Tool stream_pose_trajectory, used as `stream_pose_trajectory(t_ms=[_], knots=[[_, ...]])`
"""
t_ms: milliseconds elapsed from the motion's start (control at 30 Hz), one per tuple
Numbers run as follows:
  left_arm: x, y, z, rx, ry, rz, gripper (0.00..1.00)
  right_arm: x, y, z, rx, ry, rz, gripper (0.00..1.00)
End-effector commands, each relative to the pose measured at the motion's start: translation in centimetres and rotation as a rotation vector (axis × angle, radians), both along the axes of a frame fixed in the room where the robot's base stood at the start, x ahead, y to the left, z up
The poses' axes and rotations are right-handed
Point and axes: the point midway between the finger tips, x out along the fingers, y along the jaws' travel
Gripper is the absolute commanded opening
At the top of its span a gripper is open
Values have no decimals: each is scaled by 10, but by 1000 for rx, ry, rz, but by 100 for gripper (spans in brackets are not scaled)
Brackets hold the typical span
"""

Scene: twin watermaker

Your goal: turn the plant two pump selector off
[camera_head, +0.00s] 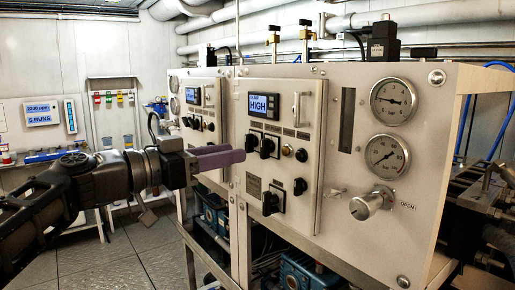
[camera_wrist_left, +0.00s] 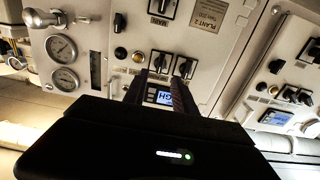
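The plant two panel (camera_head: 290,225) is the nearer white panel, with a lit display (camera_head: 264,106) reading HIGH. Below the display are two black selector knobs side by side, the left one (camera_head: 252,141) and the right one (camera_head: 266,147). Another black selector (camera_head: 270,203) sits lower. Which is the pump selector I cannot read. My left gripper (camera_head: 240,156) is in front of the panel's left side, below the upper knobs in the picture. In the upside-down left wrist view its fingers (camera_wrist_left: 162,82) are apart and empty, pointing toward the upper knobs (camera_wrist_left: 172,64), with no contact clear.
A similar panel (camera_head: 192,112) stands farther left. Two gauges (camera_head: 393,101) and a silver valve knob (camera_head: 370,204) are to the right. A vertical handle (camera_head: 296,108) sticks out beside the display. The floor (camera_head: 110,270) at lower left is clear.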

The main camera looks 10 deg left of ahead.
Motion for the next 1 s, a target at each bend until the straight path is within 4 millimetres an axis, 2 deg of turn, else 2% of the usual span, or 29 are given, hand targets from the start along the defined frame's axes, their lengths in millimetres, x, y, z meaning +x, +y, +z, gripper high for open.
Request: stream_pose_trajectory(t_ms=[567,900,1000], knots=[[55,-45,0,0,3,0,33,0,0,20,0,0,0,36],[59,-49,0,-1,1,0,33,0,0,20,0,0,0,36],[59,-49,0,0,1,0,25,0,0,20,0,0,0,36]])
